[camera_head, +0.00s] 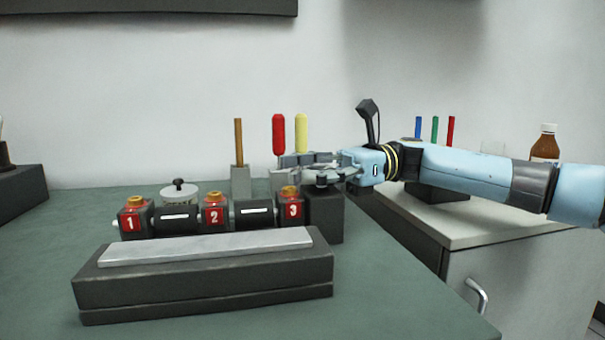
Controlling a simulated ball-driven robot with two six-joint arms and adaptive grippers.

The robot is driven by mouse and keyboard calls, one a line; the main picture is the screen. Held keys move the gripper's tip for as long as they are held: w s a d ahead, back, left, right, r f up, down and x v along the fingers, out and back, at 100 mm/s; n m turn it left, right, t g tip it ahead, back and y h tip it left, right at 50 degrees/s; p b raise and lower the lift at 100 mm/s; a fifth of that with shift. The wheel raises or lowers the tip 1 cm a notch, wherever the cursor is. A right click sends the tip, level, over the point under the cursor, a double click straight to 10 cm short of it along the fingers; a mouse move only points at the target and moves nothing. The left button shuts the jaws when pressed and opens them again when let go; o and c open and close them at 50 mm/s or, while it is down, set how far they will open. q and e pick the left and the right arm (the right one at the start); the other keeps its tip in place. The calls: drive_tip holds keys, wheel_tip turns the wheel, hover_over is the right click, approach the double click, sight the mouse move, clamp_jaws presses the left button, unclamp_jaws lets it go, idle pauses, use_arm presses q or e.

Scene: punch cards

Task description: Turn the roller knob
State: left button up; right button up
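A punch-card device with a dark base (205,285) and a pale grey plate (205,247) stands on the green table. Behind the plate is a row of red blocks numbered 1 (131,222), 2 (214,215) and 3 (292,210), with dark rollers (174,218) between them. A dark block (323,212) stands at the right end of the row. My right gripper (300,165) reaches in from the right, just above this block and block 3. Its fingers overlap in view, so I cannot tell their opening. The roller knob is not clearly seen. My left gripper is out of view.
Behind the row are a round white-topped pot (180,193), a holder with an orange stick (239,150), and red (279,135) and yellow (301,132) handles. A cabinet at the right carries coloured sticks and a brown bottle (546,143).

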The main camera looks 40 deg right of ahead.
drive_tip(key=o, duration=0.4)
drive_tip(key=shift+a, duration=0.2)
wheel_tip(320, 180, up, 10)
